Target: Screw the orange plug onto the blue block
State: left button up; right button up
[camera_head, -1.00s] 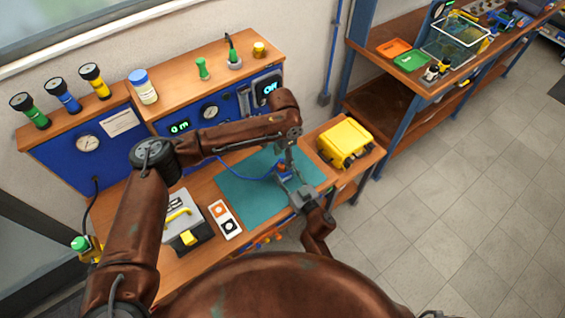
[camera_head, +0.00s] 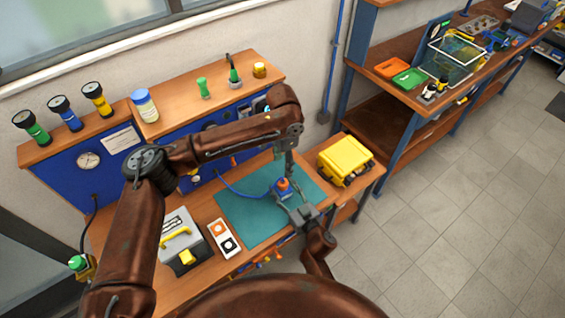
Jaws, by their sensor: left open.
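The blue block (camera_head: 279,193) sits on the teal mat (camera_head: 243,222) on the workbench. The orange plug (camera_head: 283,183) is upright on top of the block; whether its thread is engaged is too small to tell. My left arm reaches over from the left, and its open gripper (camera_head: 288,170) points down just above the plug. My right gripper (camera_head: 295,209) comes from the lower right and is close against the block; its fingertips are too small to tell if they grip it.
A yellow case (camera_head: 344,160) stands right of the mat. A grey box with a yellow handle (camera_head: 183,243) and a white panel with an orange and a black mark (camera_head: 224,237) are left of it. The blue gauge panel (camera_head: 95,166) stands behind. A blue hose runs to the block.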

jog(key=shift+o, duration=1)
jog(key=shift+s+d+f, duration=0.1)
jog(key=shift+s+d, duration=0.15)
jog(key=shift+s, duration=0.1)
jog(key=v, duration=1.1)
jog(key=shift+s, duration=0.1)
